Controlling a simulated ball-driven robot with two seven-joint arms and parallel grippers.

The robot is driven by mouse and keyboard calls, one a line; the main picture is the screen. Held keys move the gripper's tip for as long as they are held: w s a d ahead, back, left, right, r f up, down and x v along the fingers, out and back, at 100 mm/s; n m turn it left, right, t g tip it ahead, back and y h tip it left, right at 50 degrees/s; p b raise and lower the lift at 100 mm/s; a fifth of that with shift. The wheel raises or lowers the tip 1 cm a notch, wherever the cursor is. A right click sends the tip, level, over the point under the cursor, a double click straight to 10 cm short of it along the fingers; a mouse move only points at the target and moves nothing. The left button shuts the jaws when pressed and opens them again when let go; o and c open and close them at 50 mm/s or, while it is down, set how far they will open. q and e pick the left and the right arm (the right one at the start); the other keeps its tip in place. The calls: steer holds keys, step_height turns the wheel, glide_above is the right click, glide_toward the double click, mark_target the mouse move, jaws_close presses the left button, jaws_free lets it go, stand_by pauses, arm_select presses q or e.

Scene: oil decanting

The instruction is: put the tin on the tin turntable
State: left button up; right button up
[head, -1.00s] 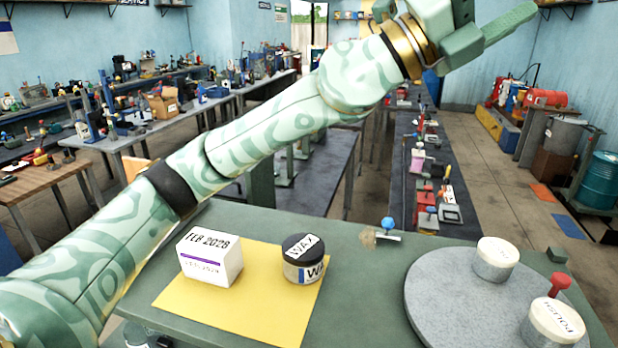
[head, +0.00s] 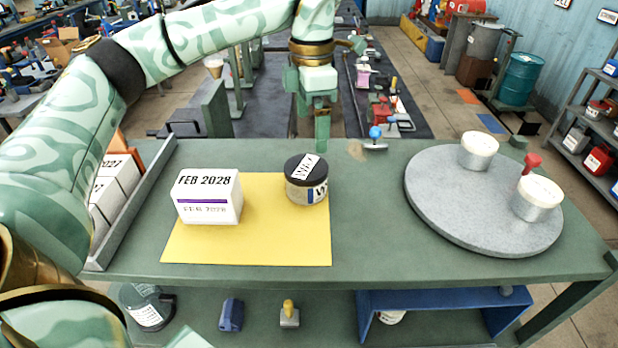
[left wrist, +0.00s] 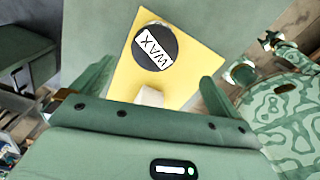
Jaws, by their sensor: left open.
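The tin (head: 306,190) is a small round jar with a black lid labelled WAX. It stands upright on the yellow mat (head: 290,250), near its back right corner; it also shows in the left wrist view (left wrist: 155,47). The tin turntable (head: 440,200) is a grey speckled disc on the right of the bench. Two pale-lidded tins (head: 479,152) (head: 537,198) and a red knob stand on it. My left gripper (head: 313,130) points down above the bench's back edge, behind the tin and apart from it. Its fingers (left wrist: 153,80) are spread and empty. My right gripper is not in view.
A white box (head: 208,197) marked FEB 2028 stands on the mat, left of the tin. A grey rack (head: 135,205) with boxes is at the left edge. A blue-knobbed object (head: 375,138) sits at the back edge. The bench between mat and turntable is clear.

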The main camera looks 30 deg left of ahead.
mark_target(306, 166)
arm_select(q)
steer(key=f, duration=0.7)
steer(key=shift+s+a+f, duration=0.15)
steer(key=shift+a+f, duration=0.2)
steer(key=shift+f, duration=0.05)
steer(key=shift+d+f, duration=0.1)
steer(key=shift+f, duration=0.25)
steer(key=f, duration=0.3)
steer(key=f+p, duration=0.1)
steer(key=shift+a+f, duration=0.2)
steer(key=shift+a, duration=0.15)
steer(key=shift+f, duration=0.55)
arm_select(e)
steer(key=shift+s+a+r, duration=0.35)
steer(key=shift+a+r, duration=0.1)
arm_select(q)
steer(key=c, duration=1)
steer(key=shift+r, duration=0.15)
steer(key=c, duration=0.4)
